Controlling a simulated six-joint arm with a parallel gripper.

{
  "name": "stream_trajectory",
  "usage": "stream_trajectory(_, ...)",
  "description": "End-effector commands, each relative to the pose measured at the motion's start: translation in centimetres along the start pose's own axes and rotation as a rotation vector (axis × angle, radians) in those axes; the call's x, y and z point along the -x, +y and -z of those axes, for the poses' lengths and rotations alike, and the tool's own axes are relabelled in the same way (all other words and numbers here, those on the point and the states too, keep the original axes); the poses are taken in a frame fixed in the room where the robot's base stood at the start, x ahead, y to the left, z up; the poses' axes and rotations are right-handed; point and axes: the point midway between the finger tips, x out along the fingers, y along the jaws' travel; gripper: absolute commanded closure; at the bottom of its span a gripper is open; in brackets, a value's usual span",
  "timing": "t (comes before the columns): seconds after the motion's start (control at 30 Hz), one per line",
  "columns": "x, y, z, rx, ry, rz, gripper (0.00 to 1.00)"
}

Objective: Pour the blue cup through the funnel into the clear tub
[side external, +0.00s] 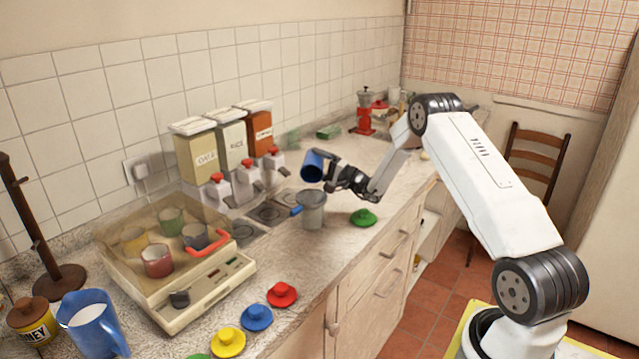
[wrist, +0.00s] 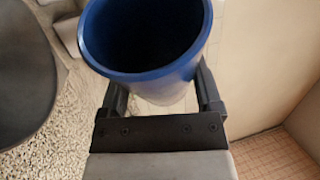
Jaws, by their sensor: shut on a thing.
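The blue cup (side external: 313,166) is held in my gripper (side external: 329,174), tilted with its mouth toward the left, above the clear tub (side external: 312,215). In the wrist view the cup (wrist: 145,75) sits between the two fingers, its inside dark; I cannot tell what it holds. The tub stands on the counter near its front edge. A grey rim, likely the funnel (side external: 312,197), sits at its top, with a blue handle-like piece at its left. A dark grey round shape at the left of the wrist view may be the funnel (wrist: 25,75).
A green lid (side external: 363,217) lies right of the tub. Dispensers (side external: 232,140) with red knobs stand behind left. A clear-lidded case (side external: 170,250) with several cups, a blue jug (side external: 90,322) and coloured lids (side external: 257,317) are at the front left.

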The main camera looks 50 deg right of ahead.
Motion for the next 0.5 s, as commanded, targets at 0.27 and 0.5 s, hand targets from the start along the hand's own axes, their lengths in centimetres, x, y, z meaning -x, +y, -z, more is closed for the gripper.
stream_trajectory(0.27,0.00,0.19,0.11,-0.033,0.007,-0.013,0.85)
stream_trajectory(0.5,0.02,0.79,0.37,-0.121,0.028,-0.050,0.85)
